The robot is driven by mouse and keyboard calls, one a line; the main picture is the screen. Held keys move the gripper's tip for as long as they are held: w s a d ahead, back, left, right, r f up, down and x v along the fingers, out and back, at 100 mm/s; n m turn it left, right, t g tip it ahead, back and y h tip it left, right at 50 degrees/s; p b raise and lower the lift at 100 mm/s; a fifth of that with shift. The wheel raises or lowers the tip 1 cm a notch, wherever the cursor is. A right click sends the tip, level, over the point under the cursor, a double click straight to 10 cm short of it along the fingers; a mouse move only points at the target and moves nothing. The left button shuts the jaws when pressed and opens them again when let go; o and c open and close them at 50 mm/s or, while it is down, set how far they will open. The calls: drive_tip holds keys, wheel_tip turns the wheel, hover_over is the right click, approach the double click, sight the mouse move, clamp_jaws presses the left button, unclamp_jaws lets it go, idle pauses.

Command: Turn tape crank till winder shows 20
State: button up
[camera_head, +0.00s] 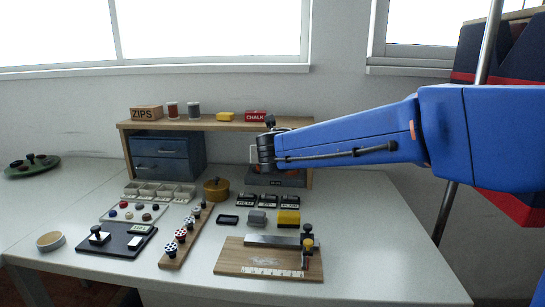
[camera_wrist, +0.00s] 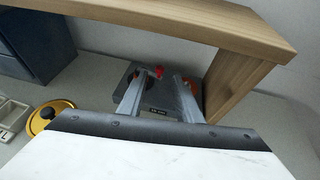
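The dark grey tape winder (camera_head: 285,180) stands under the right end of the wooden shelf, partly hidden behind my arm. In the wrist view the winder (camera_wrist: 158,98) lies beyond my gripper, with a small label on its front too small to read. A red knob (camera_wrist: 160,71) shows near my fingertips. Whether it is the crank handle, or is touched, I cannot tell. My gripper (camera_wrist: 162,76) has its two grey fingers apart, with nothing clearly held between them. In the head view my gripper is largely hidden at the arm's dark end.
The wooden shelf (camera_head: 200,124) spans above, its right post (camera_wrist: 232,82) close beside the winder. A blue drawer box (camera_head: 167,156) and a yellow round tin (camera_head: 216,189) stand left. A wooden board (camera_head: 235,260) with a clamp lies in front. The table's front right is clear.

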drive_tip(key=x, duration=0.6)
drive_tip(key=shift+w+f, duration=0.1)
drive_tip(key=shift+w, duration=0.15)
drive_tip(key=shift+c, duration=0.4)
clamp_jaws()
